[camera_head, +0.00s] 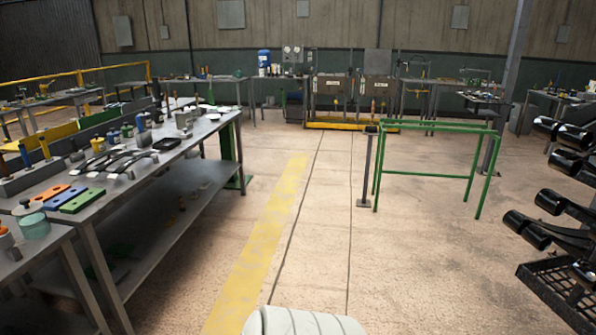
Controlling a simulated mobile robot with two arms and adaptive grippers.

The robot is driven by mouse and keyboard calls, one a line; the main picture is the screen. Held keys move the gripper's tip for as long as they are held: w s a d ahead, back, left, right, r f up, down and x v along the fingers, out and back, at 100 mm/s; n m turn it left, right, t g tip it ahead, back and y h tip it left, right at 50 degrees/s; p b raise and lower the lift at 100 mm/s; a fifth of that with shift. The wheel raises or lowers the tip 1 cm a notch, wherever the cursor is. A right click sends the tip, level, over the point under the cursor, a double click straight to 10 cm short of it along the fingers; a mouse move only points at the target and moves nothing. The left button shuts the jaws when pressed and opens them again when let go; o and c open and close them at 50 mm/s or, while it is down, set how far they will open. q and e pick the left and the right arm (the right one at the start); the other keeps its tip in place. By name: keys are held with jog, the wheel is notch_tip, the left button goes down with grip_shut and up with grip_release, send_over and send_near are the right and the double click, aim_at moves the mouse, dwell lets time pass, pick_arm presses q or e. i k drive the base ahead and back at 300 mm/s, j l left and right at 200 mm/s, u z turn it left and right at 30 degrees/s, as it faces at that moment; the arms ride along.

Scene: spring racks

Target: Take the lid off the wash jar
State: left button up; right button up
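A short teal-green round container (35,228) stands on the near bench at the left edge. It may be the wash jar, but I cannot tell for sure. Its top looks flat and closed, and I cannot make out where a lid meets a body. Neither of my grippers is in view.
A long metal workbench (135,178) on the left holds orange, blue and green plates (82,201), curved dark parts (108,161) and small bottles. A green frame (435,174) and a post (367,170) stand right of centre. A rack of black cylinders (560,200) is at the right edge. The middle floor is clear.

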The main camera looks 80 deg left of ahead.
aim_at(26, 207)
jog(key=u, duration=4.35)
jog(key=i+l, duration=0.2)
jog(key=i, duration=0.25)
jog(key=i+l, duration=0.2)
jog(key=i, duration=0.3)
